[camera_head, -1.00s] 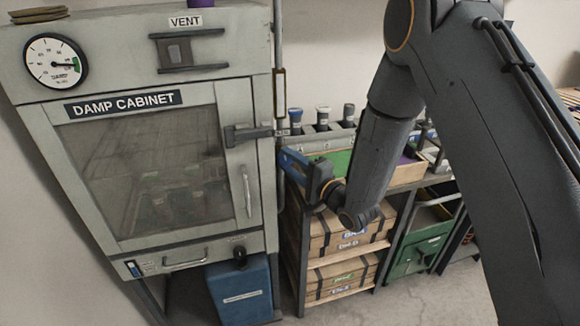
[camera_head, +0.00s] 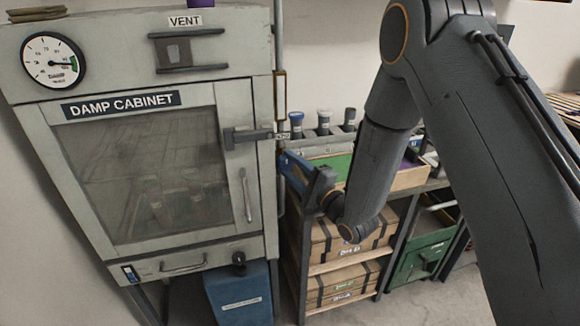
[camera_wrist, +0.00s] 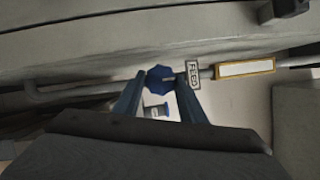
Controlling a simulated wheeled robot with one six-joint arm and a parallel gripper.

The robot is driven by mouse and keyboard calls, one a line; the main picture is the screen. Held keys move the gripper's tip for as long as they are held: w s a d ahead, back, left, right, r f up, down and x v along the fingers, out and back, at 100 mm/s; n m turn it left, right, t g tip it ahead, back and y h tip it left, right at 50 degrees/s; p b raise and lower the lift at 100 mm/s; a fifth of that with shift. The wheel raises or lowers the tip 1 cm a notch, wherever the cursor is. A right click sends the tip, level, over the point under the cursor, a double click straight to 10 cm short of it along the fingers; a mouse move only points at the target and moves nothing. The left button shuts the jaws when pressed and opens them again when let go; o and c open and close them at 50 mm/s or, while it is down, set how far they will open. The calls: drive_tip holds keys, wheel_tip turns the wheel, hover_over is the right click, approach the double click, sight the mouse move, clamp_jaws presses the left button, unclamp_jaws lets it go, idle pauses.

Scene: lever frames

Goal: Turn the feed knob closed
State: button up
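The feed knob (camera_wrist: 159,78) is a blue, lobed knob in the wrist view, on a grey pipe beside a small "FEED" label (camera_wrist: 193,74). My gripper (camera_wrist: 160,82) is open, with one blue finger to the left of the knob and one to the right. The knob appears between the fingertips; I cannot tell whether they touch it. In the head view my gripper (camera_head: 291,168) is beside the right edge of the damp cabinet (camera_head: 232,100), below its latch. I cannot make out the knob in that view.
A vertical pipe (camera_head: 279,60) runs along the cabinet's right side. Several capped bottles (camera_head: 323,122) stand behind my gripper. A shelf with wooden boxes (camera_head: 345,242) is below, and a blue container (camera_head: 240,297) stands under the cabinet.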

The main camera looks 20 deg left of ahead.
drive_tip(key=shift+o, duration=0.4)
drive_tip(key=shift+d, duration=0.1)
drive_tip(key=r+b+v, duration=0.1)
drive_tip(key=b+v, duration=0.1)
drive_tip(key=v, duration=0.5)
drive_tip(key=shift+s+d+f, duration=0.25)
drive_tip(key=shift+f, duration=0.25)
drive_tip(key=shift+w, duration=0.1)
